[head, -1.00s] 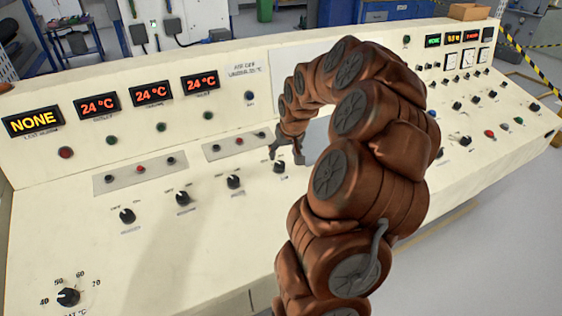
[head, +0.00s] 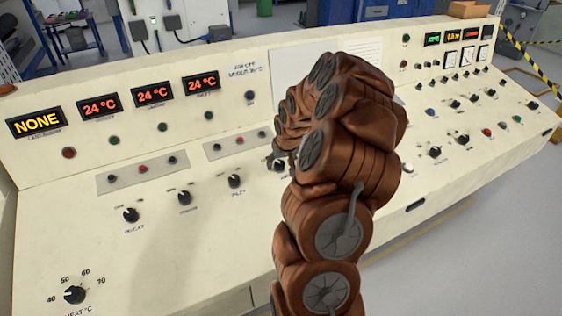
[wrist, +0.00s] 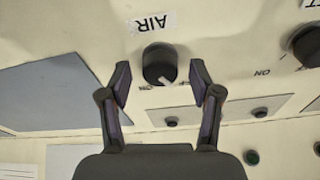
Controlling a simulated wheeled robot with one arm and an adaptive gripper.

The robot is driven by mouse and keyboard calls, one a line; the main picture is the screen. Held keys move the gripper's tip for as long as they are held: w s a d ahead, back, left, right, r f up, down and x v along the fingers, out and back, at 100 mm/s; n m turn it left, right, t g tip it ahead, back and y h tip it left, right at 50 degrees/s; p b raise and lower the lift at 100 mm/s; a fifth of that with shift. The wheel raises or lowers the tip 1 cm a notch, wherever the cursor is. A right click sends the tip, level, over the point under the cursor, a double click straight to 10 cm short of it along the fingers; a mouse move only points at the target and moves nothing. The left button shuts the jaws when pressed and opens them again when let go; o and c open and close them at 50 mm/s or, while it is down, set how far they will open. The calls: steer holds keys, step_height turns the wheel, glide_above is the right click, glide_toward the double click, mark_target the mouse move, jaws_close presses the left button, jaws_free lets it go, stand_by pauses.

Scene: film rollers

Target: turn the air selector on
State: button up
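The air selector (wrist: 159,62) is a black round knob with a white pointer mark, below an upside-down AIR label (wrist: 152,22) in the wrist view. The pointer sits at the knob's lower edge, slightly right of centre. An ON marking shows to its lower left; the opposite marking is hidden behind a finger. My gripper (wrist: 161,82) is open, with one finger on each side of the knob and visible gaps to it. In the head view my gripper (head: 281,154) is over the selector (head: 279,165), which is partly covered.
Similar black knobs (head: 235,181) stand in a row to the left on the cream console (head: 200,235). A grey strip with small buttons (head: 237,143) lies just behind. Another selector (wrist: 307,45) is at the right in the wrist view.

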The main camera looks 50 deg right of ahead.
steer(key=c, duration=1)
steer(key=shift+d, duration=0.15)
steer(key=shift+c, duration=0.5)
